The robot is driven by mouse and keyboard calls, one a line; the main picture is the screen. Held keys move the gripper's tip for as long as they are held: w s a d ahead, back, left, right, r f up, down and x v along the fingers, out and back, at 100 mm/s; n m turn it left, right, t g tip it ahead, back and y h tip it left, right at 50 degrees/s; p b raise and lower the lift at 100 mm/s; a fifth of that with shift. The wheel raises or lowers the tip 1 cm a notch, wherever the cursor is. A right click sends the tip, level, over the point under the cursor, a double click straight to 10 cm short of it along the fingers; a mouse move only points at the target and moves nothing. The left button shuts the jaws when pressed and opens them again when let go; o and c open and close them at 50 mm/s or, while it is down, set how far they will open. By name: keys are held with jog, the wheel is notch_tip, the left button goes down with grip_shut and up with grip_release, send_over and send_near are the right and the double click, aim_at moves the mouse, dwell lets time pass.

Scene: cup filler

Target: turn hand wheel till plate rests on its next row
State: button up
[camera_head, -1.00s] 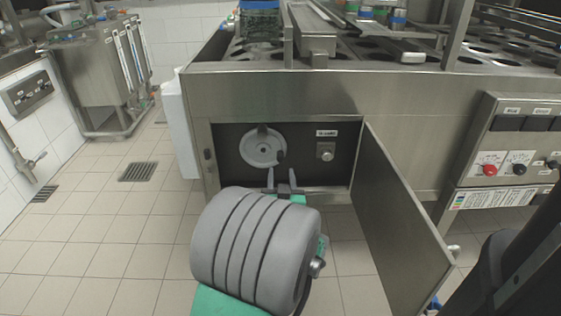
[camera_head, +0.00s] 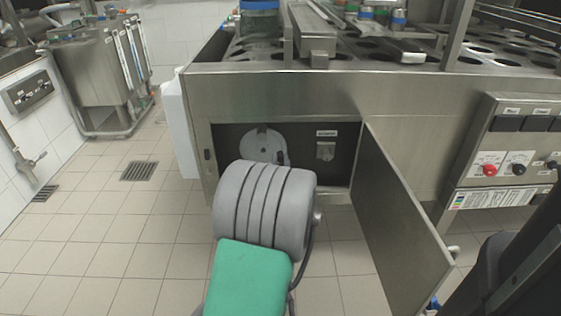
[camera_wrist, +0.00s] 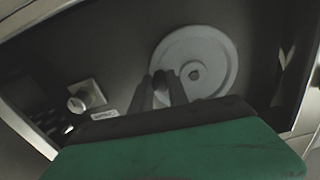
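The grey hand wheel (camera_head: 258,144) is on the dark panel inside the open compartment of the steel machine, partly covered by my arm in the head view. In the wrist view the wheel (camera_wrist: 212,52) is a pale disc with a centre hub and a dark handle knob (camera_wrist: 163,74). My gripper (camera_wrist: 163,80) has its two dark fingers apart, with the knob showing between their tips. Whether they touch it, I cannot tell. I cannot make out which part is the plate.
A small latch plate with a knob (camera_head: 326,151) sits right of the wheel under a label. The open door (camera_head: 400,215) stands to the right of my arm. The machine top (camera_head: 480,62) has rows of round holes.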

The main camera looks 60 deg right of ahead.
grip_shut()
dwell(0.9)
